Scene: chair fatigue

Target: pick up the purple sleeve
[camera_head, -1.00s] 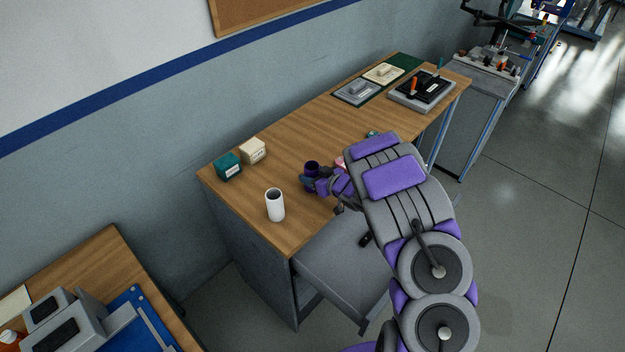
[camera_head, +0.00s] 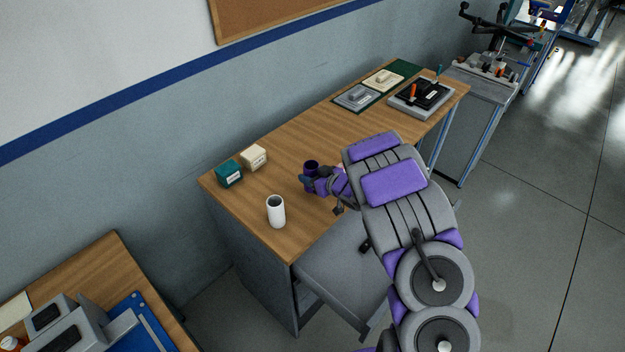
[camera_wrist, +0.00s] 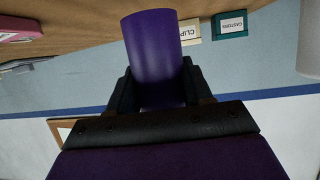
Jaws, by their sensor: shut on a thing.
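The purple sleeve (camera_wrist: 153,55) is a dark purple cylinder in the middle of the wrist view. My gripper (camera_wrist: 160,90) is shut on it, with a dark finger on each side. In the head view the top of the purple sleeve (camera_head: 311,166) shows as a dark round opening, at my gripper (camera_head: 312,182) over the wooden desk (camera_head: 240,205). The sleeve looks upright there. I cannot tell from these frames whether its lower end touches the desk.
A white cylinder (camera_head: 276,212) stands near the desk's front left corner. A teal box (camera_head: 229,174) and a cream box (camera_head: 254,157) stand at the back left. Below the desk is an open drawer (camera_head: 345,265).

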